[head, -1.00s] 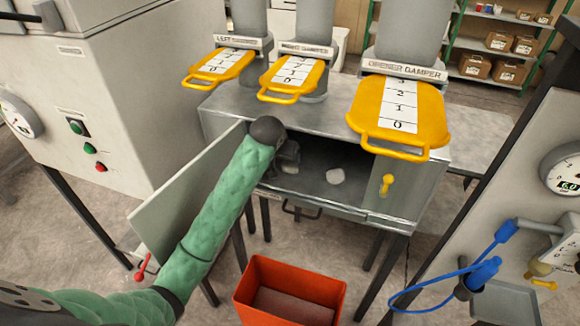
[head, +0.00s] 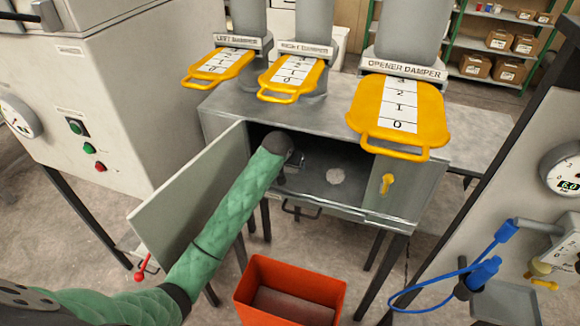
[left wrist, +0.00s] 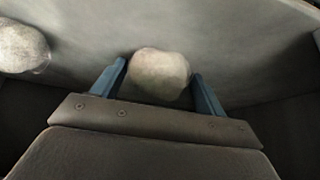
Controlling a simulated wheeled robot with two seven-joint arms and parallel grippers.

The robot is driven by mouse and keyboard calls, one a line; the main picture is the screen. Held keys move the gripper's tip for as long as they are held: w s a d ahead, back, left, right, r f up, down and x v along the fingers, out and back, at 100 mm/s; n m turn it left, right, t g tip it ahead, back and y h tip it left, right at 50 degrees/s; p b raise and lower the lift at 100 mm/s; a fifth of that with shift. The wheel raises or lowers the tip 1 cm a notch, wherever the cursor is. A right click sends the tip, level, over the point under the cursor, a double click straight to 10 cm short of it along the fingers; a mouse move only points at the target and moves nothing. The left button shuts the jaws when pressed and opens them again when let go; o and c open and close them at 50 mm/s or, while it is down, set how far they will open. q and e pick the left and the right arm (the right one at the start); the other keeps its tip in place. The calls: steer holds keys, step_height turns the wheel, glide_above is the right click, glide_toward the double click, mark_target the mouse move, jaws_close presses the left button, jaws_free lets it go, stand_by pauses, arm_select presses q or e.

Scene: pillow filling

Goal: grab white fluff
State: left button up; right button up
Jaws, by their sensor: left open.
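In the left wrist view a whitish lump of fluff (left wrist: 160,74) lies on the grey metal floor of the box, between the tips of my open left gripper (left wrist: 163,84). A second white fluff (left wrist: 22,48) lies at the left edge of that view. My right gripper is not in view.
The box's door (head: 190,195) stands open on the left, beside my left arm. Yellow damper handles (head: 400,115) jut out above the opening. An orange bin (head: 290,290) stands below in front. A blue hose (head: 440,280) hangs at the right.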

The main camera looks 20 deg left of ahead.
arm_select(q)
steer(key=shift+w+f, duration=0.15)
steer(key=shift+f, duration=0.1)
steer(key=c, duration=1.1)
steer(key=shift+r, duration=0.15)
